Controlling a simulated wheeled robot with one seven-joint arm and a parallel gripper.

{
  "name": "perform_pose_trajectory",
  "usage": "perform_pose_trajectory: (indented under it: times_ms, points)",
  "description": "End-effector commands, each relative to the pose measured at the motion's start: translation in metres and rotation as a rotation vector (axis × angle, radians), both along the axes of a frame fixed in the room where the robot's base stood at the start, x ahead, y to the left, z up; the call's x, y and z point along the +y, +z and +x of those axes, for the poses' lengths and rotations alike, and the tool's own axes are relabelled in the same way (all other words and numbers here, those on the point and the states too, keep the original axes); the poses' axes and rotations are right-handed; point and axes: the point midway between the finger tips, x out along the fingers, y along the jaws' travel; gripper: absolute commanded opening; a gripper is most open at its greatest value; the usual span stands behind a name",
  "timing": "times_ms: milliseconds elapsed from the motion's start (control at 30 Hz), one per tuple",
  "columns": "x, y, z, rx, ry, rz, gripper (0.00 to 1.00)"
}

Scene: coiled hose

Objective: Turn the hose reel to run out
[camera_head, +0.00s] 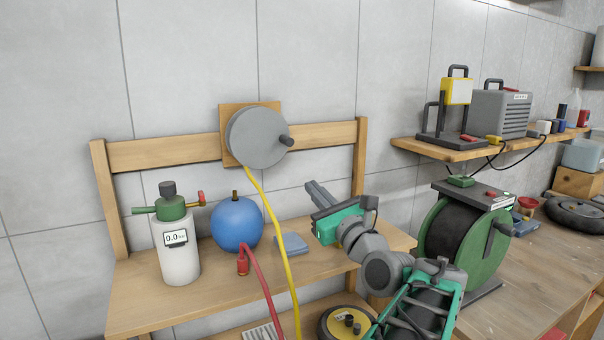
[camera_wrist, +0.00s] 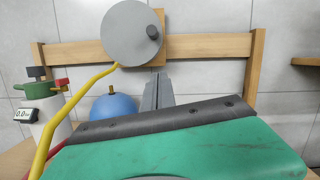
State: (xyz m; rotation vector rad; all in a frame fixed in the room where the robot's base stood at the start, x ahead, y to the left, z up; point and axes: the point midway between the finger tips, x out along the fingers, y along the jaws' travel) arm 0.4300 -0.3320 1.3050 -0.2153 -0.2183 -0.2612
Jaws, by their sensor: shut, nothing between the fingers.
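The hose reel is a grey disc (camera_head: 258,137) on a wooden plate (camera_head: 229,160) fixed to the rack's upper rail. Its dark crank knob (camera_head: 285,141) sticks out at the disc's right side. A yellow hose (camera_head: 274,220) hangs from under the disc down past the shelf. In the wrist view the disc (camera_wrist: 131,33) is at the top, with the knob (camera_wrist: 153,32) at its right. My gripper (camera_head: 312,187) is below and right of the reel, apart from the knob, with its fingers together and empty. In the wrist view its fingertips (camera_wrist: 157,78) point up below the disc.
A white bottle (camera_head: 180,252) with a green top and a blue ball (camera_head: 237,224) with a red hose (camera_head: 262,268) stand on the wooden shelf (camera_head: 130,300). A blue cloth-like pad (camera_head: 291,244) lies beside them. A green cable drum (camera_head: 462,238) stands right of my arm.

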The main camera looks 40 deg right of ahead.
Motion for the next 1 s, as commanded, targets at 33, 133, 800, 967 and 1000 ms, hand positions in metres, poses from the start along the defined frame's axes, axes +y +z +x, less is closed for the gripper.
perform_pose_trajectory:
  times_ms: [33, 133, 800, 967, 1000]
  points:
    - [0.001, 0.004, 0.01, 0.0, 0.006, 0.0, 0.0]
    - [-0.004, 0.01, 0.031, 0.002, 0.008, -0.001, 0.0]
    - [-0.012, 0.06, 0.081, 0.001, -0.001, -0.002, 0.0]
    - [-0.012, 0.06, 0.081, 0.001, -0.001, -0.002, 0.0]
    - [-0.012, 0.06, 0.081, 0.002, -0.001, -0.003, 0.0]
